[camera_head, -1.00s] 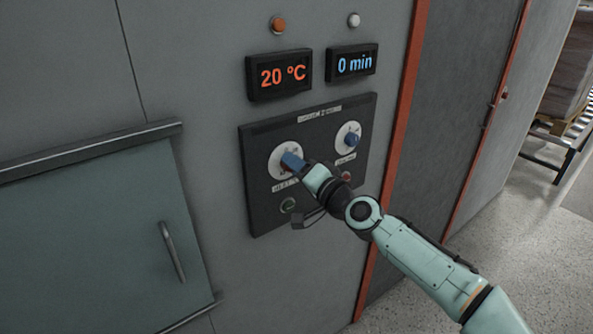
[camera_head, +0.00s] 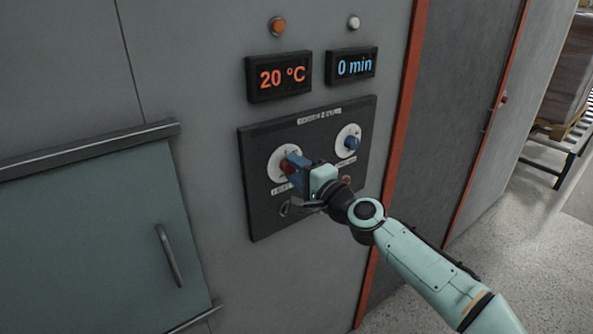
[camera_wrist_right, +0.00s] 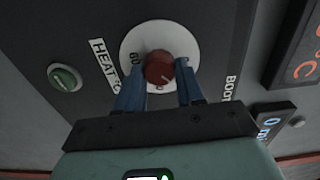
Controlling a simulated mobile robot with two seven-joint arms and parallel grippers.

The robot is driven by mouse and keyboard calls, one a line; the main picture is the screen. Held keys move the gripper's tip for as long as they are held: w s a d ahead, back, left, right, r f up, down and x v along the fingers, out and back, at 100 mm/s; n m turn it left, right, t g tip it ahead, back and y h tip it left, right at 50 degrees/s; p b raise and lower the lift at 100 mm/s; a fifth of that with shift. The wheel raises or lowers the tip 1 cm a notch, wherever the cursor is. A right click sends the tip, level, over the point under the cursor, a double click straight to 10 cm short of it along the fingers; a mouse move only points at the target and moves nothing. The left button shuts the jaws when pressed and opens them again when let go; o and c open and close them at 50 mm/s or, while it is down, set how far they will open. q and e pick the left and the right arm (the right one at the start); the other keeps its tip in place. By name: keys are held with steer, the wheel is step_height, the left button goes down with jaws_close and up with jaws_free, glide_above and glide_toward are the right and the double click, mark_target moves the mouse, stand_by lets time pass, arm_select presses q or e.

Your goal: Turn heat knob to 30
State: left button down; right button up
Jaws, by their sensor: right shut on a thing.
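The heat knob (camera_head: 286,166) is red and sits on a white round dial (camera_head: 279,177) at the upper left of the dark control panel (camera_head: 262,209). In the right wrist view the red knob (camera_wrist_right: 159,68) shows beside a HEAT label (camera_wrist_right: 104,64). My right gripper (camera_head: 296,166) has its blue fingers at the knob, one on each side. It is shut on the knob, and the wrist view shows the fingers (camera_wrist_right: 160,90) too. The temperature display (camera_head: 279,75) reads 20 °C. My left gripper is not in view.
A second dial with a blue knob (camera_head: 351,142) is close on the right of the panel. The time display (camera_head: 351,65) reads 0 min. A closed door with a handle (camera_head: 169,255) is at the left.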

stand_by(0.3)
steer(key=o, duration=1)
steer(key=shift+o, duration=0.2)
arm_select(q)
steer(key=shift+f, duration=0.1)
arm_select(e)
steer(key=shift+d, duration=0.1)
arm_select(q)
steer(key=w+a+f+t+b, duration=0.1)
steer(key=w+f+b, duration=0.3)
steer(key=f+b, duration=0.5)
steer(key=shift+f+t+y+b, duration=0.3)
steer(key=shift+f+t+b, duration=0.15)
steer(key=shift+b, duration=0.5)
arm_select(e)
steer(key=v, duration=1.3)
steer(key=shift+s, duration=0.2)
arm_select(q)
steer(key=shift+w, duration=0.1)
arm_select(e)
steer(key=shift+d, duration=0.1)
